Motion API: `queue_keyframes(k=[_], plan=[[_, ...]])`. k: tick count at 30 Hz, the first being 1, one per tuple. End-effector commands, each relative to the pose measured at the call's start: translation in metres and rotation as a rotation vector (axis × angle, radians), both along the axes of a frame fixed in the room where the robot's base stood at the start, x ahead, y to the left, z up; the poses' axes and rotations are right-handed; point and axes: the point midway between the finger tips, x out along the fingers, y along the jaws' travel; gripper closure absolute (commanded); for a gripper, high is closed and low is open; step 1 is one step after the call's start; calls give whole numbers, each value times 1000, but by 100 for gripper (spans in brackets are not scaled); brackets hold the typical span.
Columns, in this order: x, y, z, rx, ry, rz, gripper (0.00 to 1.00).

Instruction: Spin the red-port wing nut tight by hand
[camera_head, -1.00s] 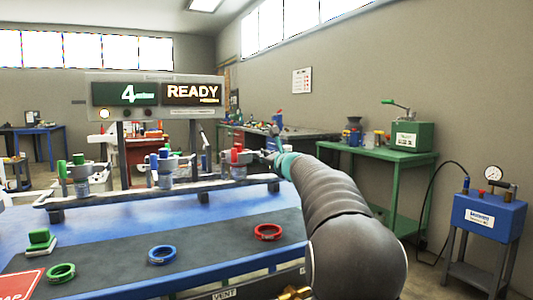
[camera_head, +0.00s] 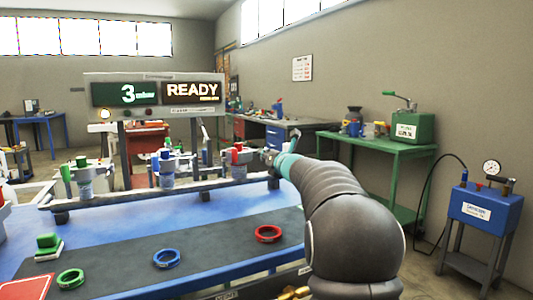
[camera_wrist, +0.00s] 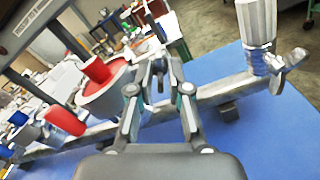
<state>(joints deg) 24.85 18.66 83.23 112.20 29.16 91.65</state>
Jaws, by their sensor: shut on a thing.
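The red port (camera_head: 238,157) stands on the grey rail at the right end of the row, with red parts on top. In the wrist view it is at left (camera_wrist: 97,82), with a red cylinder upright and another lying sideways. My gripper (camera_head: 270,156) is at its right side. In the wrist view my gripper (camera_wrist: 154,66) has its fingers drawn close together beside the red collar, shut on the wing nut, which is small and largely hidden between the fingertips.
A blue port (camera_head: 167,165) and a green port (camera_head: 83,175) stand left on the same rail (camera_head: 130,195). Red (camera_head: 268,234), blue (camera_head: 166,258) and green (camera_head: 71,278) rings lie on the dark mat. A display (camera_head: 155,93) behind reads 3 and READY.

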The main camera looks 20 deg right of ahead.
Motion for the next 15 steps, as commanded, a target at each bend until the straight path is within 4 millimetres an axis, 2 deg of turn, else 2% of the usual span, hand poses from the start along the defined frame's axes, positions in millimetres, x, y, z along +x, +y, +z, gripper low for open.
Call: queue_keyframes(k=[15], plan=[[0,0,-1,60,3,-1,100]])
